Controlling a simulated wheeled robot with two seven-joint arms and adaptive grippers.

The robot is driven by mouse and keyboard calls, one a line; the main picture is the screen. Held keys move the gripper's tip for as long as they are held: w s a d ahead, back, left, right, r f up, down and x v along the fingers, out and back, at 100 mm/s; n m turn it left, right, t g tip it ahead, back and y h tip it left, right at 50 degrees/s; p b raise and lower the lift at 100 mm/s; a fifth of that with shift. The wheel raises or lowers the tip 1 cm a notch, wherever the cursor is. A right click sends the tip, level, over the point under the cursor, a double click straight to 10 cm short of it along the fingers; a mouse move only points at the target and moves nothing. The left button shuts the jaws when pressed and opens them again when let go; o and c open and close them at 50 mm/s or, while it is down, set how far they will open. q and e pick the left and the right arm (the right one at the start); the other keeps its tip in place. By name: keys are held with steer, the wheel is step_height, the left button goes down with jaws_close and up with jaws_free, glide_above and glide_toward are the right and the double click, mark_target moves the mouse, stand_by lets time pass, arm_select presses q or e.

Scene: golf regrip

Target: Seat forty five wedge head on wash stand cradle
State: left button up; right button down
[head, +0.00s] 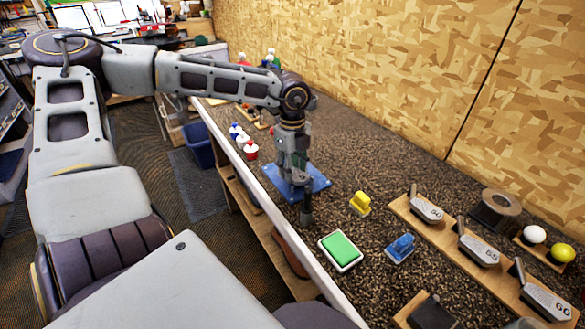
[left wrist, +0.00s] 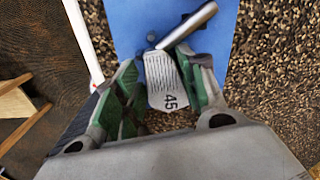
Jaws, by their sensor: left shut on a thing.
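The wedge head (left wrist: 165,80), grey with a grooved face marked 45, is between the green-padded fingers of my left gripper (left wrist: 168,88) in the left wrist view. Its hosel points up and right over a blue board (left wrist: 150,12). In the head view my left gripper (head: 297,178) points down above the blue board (head: 318,181), and the wedge head is hard to make out there. A dark grey shape on the blue board (left wrist: 212,40) may be the cradle, partly covered by the hosel. I cannot tell whether the head touches it. My right gripper is not in view.
A green pad in a white tray (head: 356,265), a yellow brush (head: 360,203) and a blue brush (head: 401,248) lie to the right. A wooden rack (head: 450,249) holds several marked wedge heads. Red, white and blue bottles (head: 250,151) stand left near the table edge.

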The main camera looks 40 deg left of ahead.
arm_select(q)
steer(key=shift+f+b, duration=0.15)
steer(key=shift+b, duration=0.25)
stand_by(0.4)
stand_by(0.4)
steer(key=o, duration=1.1)
steer(key=shift+r+p, duration=1.15)
steer(key=shift+r, duration=2.4)
steer(key=shift+f, duration=0.1)
